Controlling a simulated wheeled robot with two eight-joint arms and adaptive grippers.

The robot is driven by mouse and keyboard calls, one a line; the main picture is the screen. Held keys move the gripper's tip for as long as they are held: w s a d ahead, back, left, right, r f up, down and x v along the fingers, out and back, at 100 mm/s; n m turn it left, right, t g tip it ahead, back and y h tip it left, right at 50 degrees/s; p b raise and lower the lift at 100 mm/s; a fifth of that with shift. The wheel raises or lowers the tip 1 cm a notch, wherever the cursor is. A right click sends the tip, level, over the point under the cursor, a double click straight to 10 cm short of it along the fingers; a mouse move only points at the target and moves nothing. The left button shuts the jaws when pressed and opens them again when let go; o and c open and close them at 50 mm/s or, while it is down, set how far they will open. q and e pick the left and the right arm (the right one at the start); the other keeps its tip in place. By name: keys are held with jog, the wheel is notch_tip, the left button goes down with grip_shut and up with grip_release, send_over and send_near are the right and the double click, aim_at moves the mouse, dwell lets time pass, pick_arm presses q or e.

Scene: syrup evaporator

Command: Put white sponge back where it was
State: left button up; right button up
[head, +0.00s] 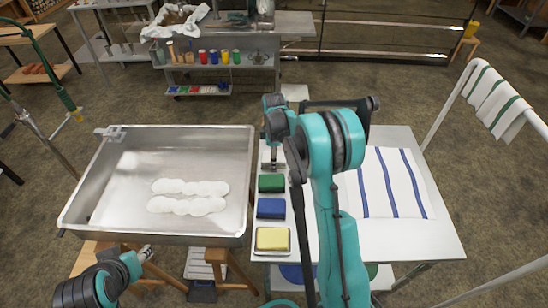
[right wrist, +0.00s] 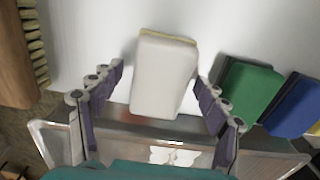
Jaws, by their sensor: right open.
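The white sponge (right wrist: 165,75), with a thin yellowish edge at its far end, lies on the white table top in the right wrist view. My right gripper (right wrist: 160,80) is open, with one finger on each side of the sponge. A narrow gap shows at the left finger; the right finger is very close to it or touching. In the head view my right arm hides most of this spot. My left gripper (head: 143,253) is low beside the front of the metal pan (head: 110,165), away from the sponge; its jaws are too small to read.
A green sponge (head: 271,183), a blue sponge (head: 271,208) and a yellow sponge (head: 272,240) in a tray line the table's left edge. A wooden brush (right wrist: 15,55) is left in the wrist view. The pan holds white foam patches (head: 188,196). A striped towel (head: 390,183) lies right.

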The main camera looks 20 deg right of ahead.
notch_tip(320, 180, up, 12)
jog(key=p, duration=0.4)
jog(key=s+a+r+m+t, duration=0.3)
jog(key=s+a+r+m, duration=0.3)
jog(key=s+r, duration=0.45)
jog(key=s+a+f+m+t, duration=0.1)
jog(key=s+a+m+t, duration=0.1)
jog(key=s, duration=0.5)
jog(key=s+a+f+m+t, duration=0.2)
jog(key=s+a+m, duration=0.2)
jog(key=s, duration=0.4)
jog(key=shift+s+m, duration=0.2)
jog(key=shift+m, duration=0.2)
